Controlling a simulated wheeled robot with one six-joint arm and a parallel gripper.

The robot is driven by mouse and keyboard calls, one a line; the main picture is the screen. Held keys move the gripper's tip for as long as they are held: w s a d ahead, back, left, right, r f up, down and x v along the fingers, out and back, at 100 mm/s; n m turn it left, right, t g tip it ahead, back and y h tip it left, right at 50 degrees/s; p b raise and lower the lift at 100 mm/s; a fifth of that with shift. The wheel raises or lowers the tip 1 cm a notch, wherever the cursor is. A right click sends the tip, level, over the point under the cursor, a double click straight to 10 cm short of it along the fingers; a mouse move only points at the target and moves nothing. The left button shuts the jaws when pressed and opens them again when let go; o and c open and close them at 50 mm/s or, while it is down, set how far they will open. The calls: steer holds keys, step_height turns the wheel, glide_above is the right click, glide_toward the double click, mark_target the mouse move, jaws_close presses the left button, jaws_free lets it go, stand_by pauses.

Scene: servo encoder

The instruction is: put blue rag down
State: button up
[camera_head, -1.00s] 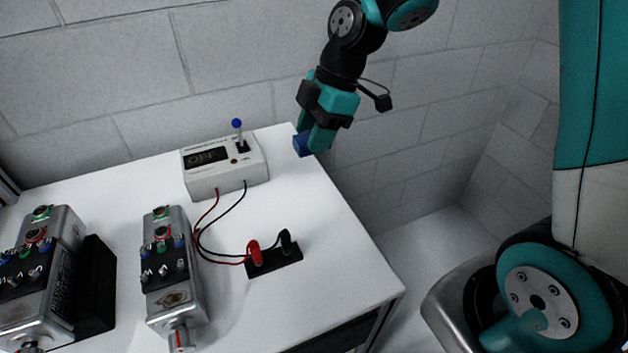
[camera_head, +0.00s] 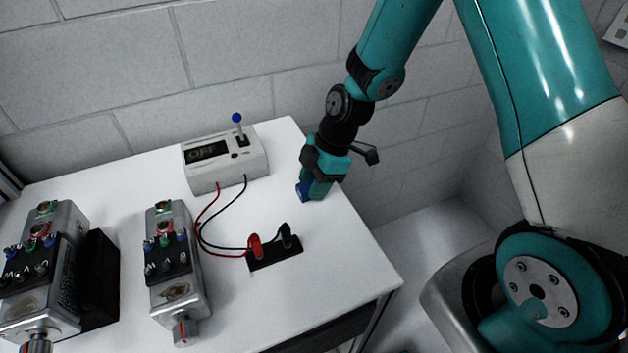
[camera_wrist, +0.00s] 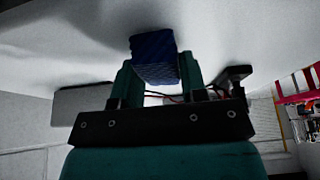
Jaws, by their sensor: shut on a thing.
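My gripper (camera_head: 312,192) is low over the right side of the white table (camera_head: 335,250), right of the power box. It is shut on the blue rag (camera_head: 302,189), which shows as a small dark blue piece at the fingertips. In the wrist view the blue rag (camera_wrist: 155,58) sits between the two teal fingers of my gripper (camera_wrist: 157,75). The rag is at or very near the tabletop; I cannot tell whether it touches. The fingers hide part of the rag.
A white box (camera_head: 226,162) with an "OFF" display and a blue-tipped lever stands at the back. Red and black leads run to a black block (camera_head: 274,250) with clips. Two metal servo units (camera_head: 176,270) (camera_head: 40,270) stand at left. The right table area is clear.

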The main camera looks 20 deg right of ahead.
steer(key=shift+f, duration=0.2)
steer(key=o, duration=0.8)
steer(key=shift+r, duration=0.1)
steer(key=b+v, duration=0.2)
steer(key=v, duration=1)
steer(key=s+a+r+m, duration=0.3)
steer(key=s, duration=0.3)
steer(key=s+a+r+m, duration=0.3)
steer(key=s+m, duration=0.1)
steer(key=s, duration=0.3)
steer(key=s+a+r+m, duration=0.3)
steer(key=s+m, duration=0.1)
steer(key=s, duration=0.3)
steer(key=shift+a+r, duration=0.1)
steer(key=shift+r, duration=0.25)
